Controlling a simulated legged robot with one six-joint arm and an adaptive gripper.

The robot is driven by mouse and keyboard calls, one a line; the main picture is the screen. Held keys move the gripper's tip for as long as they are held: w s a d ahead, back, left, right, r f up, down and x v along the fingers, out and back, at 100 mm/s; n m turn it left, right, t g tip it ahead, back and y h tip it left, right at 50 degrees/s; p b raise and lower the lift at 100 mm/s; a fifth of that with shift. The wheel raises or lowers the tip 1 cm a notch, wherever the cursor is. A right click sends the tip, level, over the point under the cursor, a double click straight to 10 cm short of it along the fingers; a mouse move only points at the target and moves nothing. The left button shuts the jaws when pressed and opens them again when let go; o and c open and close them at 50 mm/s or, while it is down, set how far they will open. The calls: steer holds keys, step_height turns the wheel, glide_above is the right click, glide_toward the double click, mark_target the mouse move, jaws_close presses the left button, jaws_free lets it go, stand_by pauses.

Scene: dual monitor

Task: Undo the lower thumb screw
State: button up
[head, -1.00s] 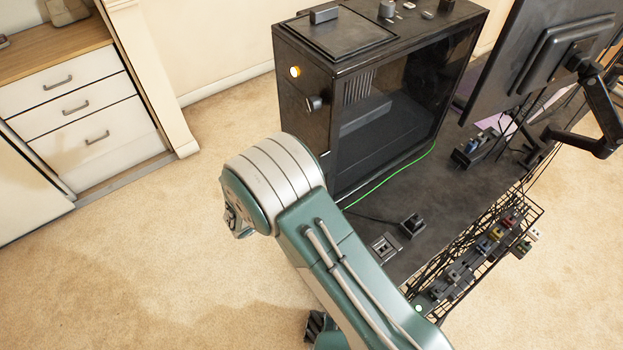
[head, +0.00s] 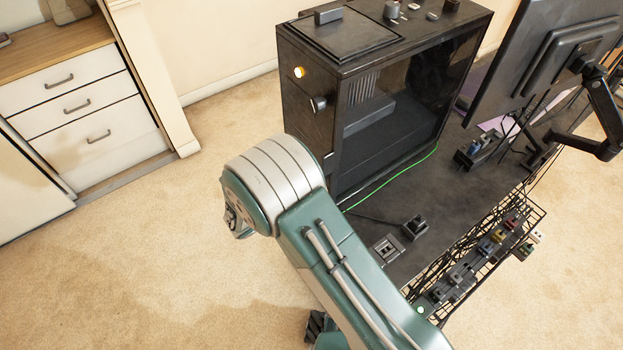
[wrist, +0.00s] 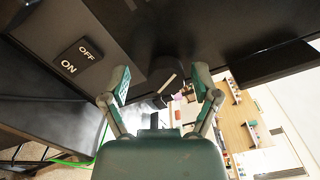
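In the wrist view, a round black knob (wrist: 166,74) with a pale line across its face sits on the dark case panel; it may be the thumb screw, but I cannot tell for certain. My gripper (wrist: 163,84) is open, one finger on each side of the knob in the picture, with visible gaps and no clear contact. In the head view, the black computer case (head: 305,125) stands on the desk, with a dark knob (head: 318,104) on its narrow face below a glowing yellow round part (head: 299,72). My arm hides the case's lower part, and my gripper is hidden there.
An ON/OFF switch (wrist: 77,60) lies left of my gripper in the wrist view. A green cable (head: 400,177) runs along the case's base. A monitor (head: 540,60) and a wire cable tray (head: 490,250) are at the right. Open carpet (head: 120,260) lies at the left.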

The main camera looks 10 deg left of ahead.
steer(key=shift+d, duration=0.15)
steer(key=v, duration=1.2)
stand_by(0.3)
